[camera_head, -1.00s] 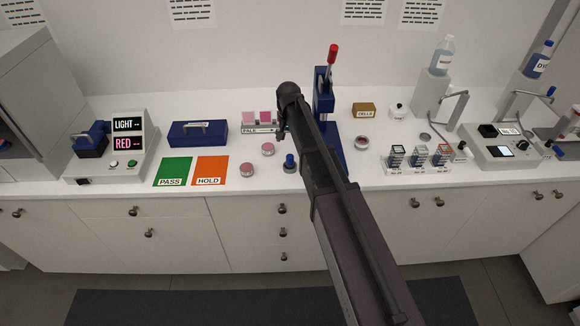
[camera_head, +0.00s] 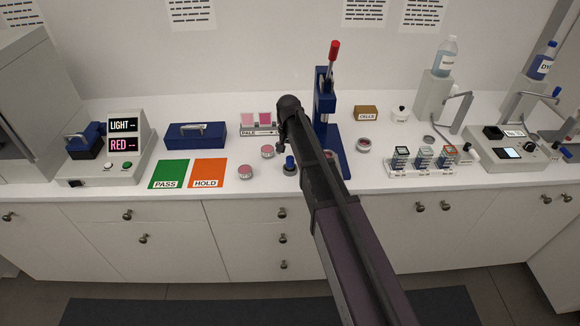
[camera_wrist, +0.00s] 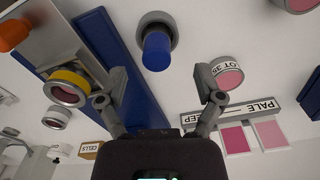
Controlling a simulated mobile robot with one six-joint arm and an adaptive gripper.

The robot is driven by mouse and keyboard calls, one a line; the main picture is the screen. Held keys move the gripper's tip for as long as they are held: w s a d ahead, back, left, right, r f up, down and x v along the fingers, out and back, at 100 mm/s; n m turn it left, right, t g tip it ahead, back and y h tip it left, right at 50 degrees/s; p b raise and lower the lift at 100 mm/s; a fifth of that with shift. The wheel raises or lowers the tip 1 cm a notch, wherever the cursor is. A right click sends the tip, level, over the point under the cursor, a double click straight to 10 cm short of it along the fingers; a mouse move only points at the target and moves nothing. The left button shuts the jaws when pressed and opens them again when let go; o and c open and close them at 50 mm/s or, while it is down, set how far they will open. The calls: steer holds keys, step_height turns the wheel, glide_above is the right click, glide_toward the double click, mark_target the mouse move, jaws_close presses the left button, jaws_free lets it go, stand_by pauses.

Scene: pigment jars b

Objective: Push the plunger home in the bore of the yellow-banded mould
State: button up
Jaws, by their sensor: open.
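The yellow-banded mould (camera_wrist: 67,88) shows at the left in the wrist view, a metal ring with pink in its bore. It is at the blue press base (camera_wrist: 112,52), and my arm largely hides that spot in the head view. The plunger, blue with a grey round foot (camera_wrist: 157,45), shows at the top middle of the wrist view. It stands upright on the counter in the head view (camera_head: 290,163). My gripper (camera_wrist: 160,98) is open and empty, apart from both. In the head view its end (camera_head: 282,145) is above the counter behind the plunger.
The blue press (camera_head: 325,95) with a red-knobbed lever stands right of my gripper. Pink-filled round jars (camera_head: 246,172) stand left of the plunger, one labelled jar (camera_wrist: 227,75) near a fingertip in the wrist view. The PALE card (camera_head: 262,131) lies behind. Front counter left of the jars holds green and orange mats.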

mark_target(290, 158)
steer(key=shift+d+f+b, duration=0.2)
steer(key=shift+f+b, duration=2.4)
steer(key=shift+b, duration=0.05)
jaws_close()
